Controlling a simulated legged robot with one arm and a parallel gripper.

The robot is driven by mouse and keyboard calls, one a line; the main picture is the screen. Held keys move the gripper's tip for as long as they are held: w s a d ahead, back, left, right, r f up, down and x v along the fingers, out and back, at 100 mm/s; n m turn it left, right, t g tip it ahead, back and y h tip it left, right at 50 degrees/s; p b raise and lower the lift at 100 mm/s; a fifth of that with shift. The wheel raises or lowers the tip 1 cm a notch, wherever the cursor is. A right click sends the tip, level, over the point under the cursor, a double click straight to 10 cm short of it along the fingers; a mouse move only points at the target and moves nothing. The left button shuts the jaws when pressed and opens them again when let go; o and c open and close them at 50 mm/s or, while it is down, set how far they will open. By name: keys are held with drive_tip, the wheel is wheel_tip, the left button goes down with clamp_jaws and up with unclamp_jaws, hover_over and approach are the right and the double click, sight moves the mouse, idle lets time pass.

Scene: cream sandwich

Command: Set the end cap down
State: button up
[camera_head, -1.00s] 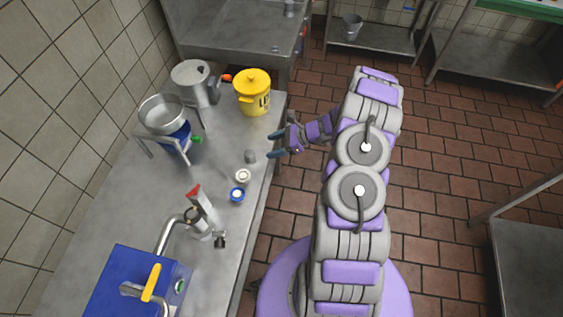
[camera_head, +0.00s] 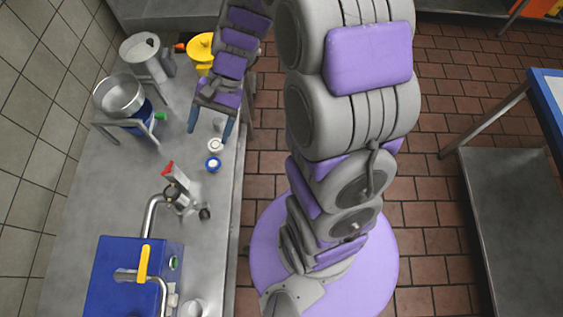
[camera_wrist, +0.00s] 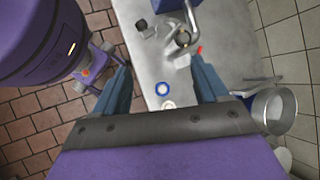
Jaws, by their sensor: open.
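My gripper (camera_head: 210,128) is open over the steel counter's right side, its two blue fingers pointing down and apart. Nothing shows held between the fingers in the wrist view (camera_wrist: 160,62). A small grey cylinder (camera_head: 218,124) stands on the counter near the right fingertip. Just in front are a small white ring-shaped piece (camera_head: 215,145) and a blue-rimmed piece with a white centre (camera_head: 213,164). Those two also show between the fingers in the wrist view, white (camera_wrist: 168,104) and blue (camera_wrist: 162,88). I cannot tell for sure which small piece is the end cap.
A metal bowl on a stand (camera_head: 120,96), a grey pitcher (camera_head: 145,55) and a yellow pot (camera_head: 201,47), partly behind my arm, stand at the back. A metal fixture with a red handle (camera_head: 180,192) and a blue machine (camera_head: 125,270) are nearer. The counter's right edge is close.

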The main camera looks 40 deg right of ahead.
drive_tip(key=s+d+r+n+h, duration=0.3)
drive_tip(key=s+n, duration=0.1)
drive_tip(key=s, duration=0.6)
drive_tip(key=s+d+r+n+h, duration=0.3)
drive_tip(key=s+n+h, duration=0.1)
drive_tip(key=s, duration=0.6)
drive_tip(key=shift+r+t, duration=0.3)
drive_tip(key=shift+r, duration=0.1)
